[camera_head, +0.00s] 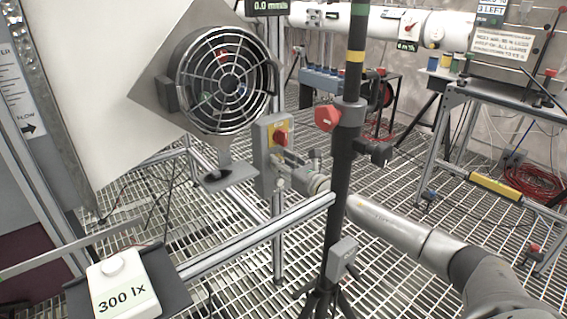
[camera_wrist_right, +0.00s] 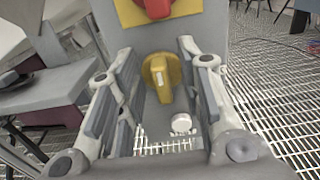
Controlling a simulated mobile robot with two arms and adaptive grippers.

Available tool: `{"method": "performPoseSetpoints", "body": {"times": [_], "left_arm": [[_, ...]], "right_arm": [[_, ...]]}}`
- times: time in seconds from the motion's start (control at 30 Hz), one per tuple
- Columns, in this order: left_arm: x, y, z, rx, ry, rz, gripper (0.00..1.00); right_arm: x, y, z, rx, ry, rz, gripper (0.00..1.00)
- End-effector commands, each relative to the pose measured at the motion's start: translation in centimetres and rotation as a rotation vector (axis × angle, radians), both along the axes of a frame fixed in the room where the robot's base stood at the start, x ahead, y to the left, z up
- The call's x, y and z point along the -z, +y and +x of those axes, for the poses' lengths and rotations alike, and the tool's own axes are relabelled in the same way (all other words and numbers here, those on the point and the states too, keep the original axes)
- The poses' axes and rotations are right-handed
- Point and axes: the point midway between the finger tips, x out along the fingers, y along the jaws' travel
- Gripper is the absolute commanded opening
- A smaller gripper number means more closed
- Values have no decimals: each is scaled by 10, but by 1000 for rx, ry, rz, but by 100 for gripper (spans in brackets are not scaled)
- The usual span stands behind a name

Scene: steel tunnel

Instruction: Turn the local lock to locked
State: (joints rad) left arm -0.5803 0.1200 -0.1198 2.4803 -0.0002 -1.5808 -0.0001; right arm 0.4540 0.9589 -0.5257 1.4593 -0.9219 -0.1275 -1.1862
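A grey switch box (camera_head: 262,180) stands on a post in the middle of the head view. It carries a red rotary handle (camera_head: 280,135) on a yellow plate, which also shows at the top of the right wrist view (camera_wrist_right: 153,8). Below it, in the right wrist view, is a yellow knob (camera_wrist_right: 160,76) with a small white mark, its grip roughly upright; it is probably the local lock. A round pale button (camera_wrist_right: 181,123) sits below it. My right gripper (camera_wrist_right: 158,88) is open, its fingers either side of the yellow knob with gaps showing. My left gripper is not in view.
A caged fan (camera_head: 225,80) stands left of the box. A dark stand (camera_head: 341,190) with a red knob rises before my right arm. A rail (camera_head: 250,240) crosses below the box. A white 300 lx device (camera_head: 122,285) is at front left. Grating floor is around.

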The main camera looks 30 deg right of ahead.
Motion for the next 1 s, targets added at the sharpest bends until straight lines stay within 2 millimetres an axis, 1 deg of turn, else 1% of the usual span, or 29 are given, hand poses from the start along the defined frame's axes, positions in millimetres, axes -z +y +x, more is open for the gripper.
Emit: {"method": "performPoseSetpoints", "body": {"times": [0.3,0.57,0.87,1.0], "left_arm": [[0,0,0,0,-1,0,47],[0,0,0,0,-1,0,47],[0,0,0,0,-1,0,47],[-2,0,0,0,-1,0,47]], "right_arm": [[0,0,2,0,1,0,34],[0,0,1,0,1,-1,0],[0,0,1,0,2,12,0],[0,-1,1,0,4,54,0]]}}
